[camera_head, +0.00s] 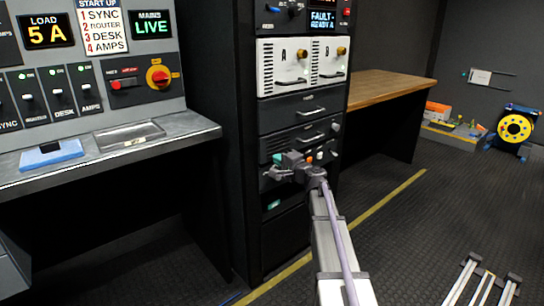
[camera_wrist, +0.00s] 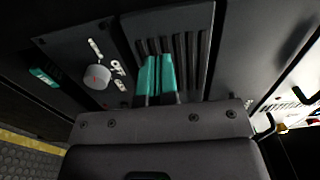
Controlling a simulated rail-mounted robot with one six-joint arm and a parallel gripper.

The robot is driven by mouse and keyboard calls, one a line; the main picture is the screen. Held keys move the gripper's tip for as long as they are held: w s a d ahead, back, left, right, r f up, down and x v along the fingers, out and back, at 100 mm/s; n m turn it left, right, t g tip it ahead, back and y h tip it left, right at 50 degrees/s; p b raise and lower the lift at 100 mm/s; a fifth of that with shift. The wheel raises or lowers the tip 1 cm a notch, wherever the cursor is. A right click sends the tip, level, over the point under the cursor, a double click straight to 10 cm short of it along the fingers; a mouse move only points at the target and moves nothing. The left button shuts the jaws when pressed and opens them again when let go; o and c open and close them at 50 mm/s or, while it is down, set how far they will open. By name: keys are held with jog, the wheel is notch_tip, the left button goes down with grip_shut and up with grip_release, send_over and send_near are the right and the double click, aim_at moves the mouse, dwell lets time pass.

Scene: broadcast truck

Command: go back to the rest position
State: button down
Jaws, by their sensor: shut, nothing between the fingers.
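My gripper shows in the wrist view with its two teal fingers (camera_wrist: 158,77) side by side and shut, with nothing between them. They point at a dark ribbed panel (camera_wrist: 185,45); I cannot tell whether they touch it. In the head view, my gripper (camera_head: 304,158) is in front of the lower part of the equipment rack (camera_head: 294,110), at the end of my outstretched arm. Its fingers are small and partly hidden there.
A grey-white knob (camera_wrist: 96,77) is left of my fingers in the wrist view. A control console (camera_head: 110,165) with a blue pad (camera_head: 50,155) stands left of the rack. A wooden-topped desk (camera_head: 385,85) stands right. A cable reel (camera_head: 514,128) is far right. Open floor (camera_head: 420,210) lies right of my arm.

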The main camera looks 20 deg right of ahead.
jog(key=v, duration=0.9)
jog(key=shift+s+a+f, duration=0.1)
jog(key=shift+a, duration=0.05)
jog(key=s+a+f+n+g+h, duration=0.3)
jog(key=s+a+f+n+g, duration=0.5)
jog(key=s+a, duration=0.45)
jog(key=s+a+f+n+g+h, duration=0.2)
jog(key=s+a+f+n+g, duration=0.5)
jog(key=s+a+f+g, duration=0.5)
notch_tip(320, 180, up, 39)
jog(key=s+t+p, duration=0.1)
jog(key=t+p, duration=0.1)
jog(key=p, duration=3.3)
jog(key=shift+s+d+f+t+p, duration=0.15)
jog(key=shift+s+d+t+p, duration=0.15)
jog(key=shift+d+t+p, duration=0.1)
